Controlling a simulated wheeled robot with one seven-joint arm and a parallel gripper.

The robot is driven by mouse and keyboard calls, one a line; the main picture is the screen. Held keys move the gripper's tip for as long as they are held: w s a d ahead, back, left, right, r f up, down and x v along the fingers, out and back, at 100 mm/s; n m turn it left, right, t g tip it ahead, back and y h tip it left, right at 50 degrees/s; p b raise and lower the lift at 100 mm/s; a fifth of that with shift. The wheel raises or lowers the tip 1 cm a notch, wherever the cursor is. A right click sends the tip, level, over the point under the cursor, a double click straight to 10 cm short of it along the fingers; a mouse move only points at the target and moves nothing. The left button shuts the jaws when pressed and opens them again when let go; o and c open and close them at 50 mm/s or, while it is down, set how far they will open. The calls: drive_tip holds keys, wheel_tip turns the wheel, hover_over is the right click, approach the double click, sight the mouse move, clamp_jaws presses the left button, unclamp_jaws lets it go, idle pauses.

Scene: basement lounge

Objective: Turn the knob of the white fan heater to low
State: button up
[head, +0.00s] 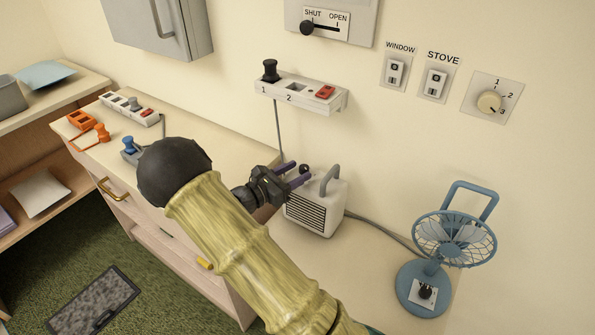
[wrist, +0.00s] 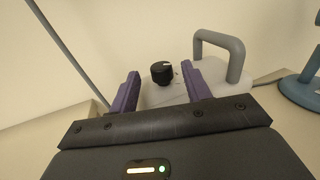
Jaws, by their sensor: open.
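The white fan heater (head: 318,205) stands on the counter against the wall, with a dark grille on its front and a grey handle on top. Its black knob (wrist: 162,72) sits on the top face, with a pale pointer mark; the scale beside it is too small to read. The knob also shows in the head view (head: 304,169), partly behind a finger. My gripper (head: 295,175) is open above the heater's left part. In the wrist view the purple fingers (wrist: 160,92) stand apart, with the knob beyond and between them, not touching it.
A blue desk fan (head: 453,240) with its own knob stands to the right. A wall power strip (head: 298,91) hangs above the heater, its cord running down behind. Another strip (head: 130,108), an orange plug (head: 102,131) and a blue plug (head: 128,146) lie on the left counter.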

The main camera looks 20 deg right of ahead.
drive_tip(key=shift+w+d, duration=0.2)
drive_tip(key=shift+d, duration=0.2)
drive_tip(key=shift+s+a, duration=0.1)
drive_tip(key=shift+s, duration=0.1)
drive_tip(key=shift+d, duration=0.2)
drive_tip(key=c, duration=1)
drive_tip(key=shift+s+n+t+y, duration=0.15)
drive_tip(key=shift+n+t+y, duration=0.15)
drive_tip(key=shift+n+t, duration=0.3)
drive_tip(key=n+t+y, duration=0.1)
drive_tip(key=n+t, duration=0.1)
drive_tip(key=t, duration=0.1)
drive_tip(key=shift+s+t+y, duration=0.25)
drive_tip(key=shift+t+y, duration=0.05)
drive_tip(key=shift+y, duration=0.1)
drive_tip(key=shift+s+d+n+t+y+b, duration=0.2)
drive_tip(key=shift+n+t+y+b, duration=0.2)
drive_tip(key=shift+n+t+y, duration=0.65)
drive_tip(key=shift+s+d+n+t+y+b, duration=0.15)
drive_tip(key=shift+n+t+y+b, duration=0.25)
drive_tip(key=shift+n+t+y, duration=0.65)
drive_tip(key=shift+w+t, duration=0.1)
drive_tip(key=shift+t, duration=0.2)
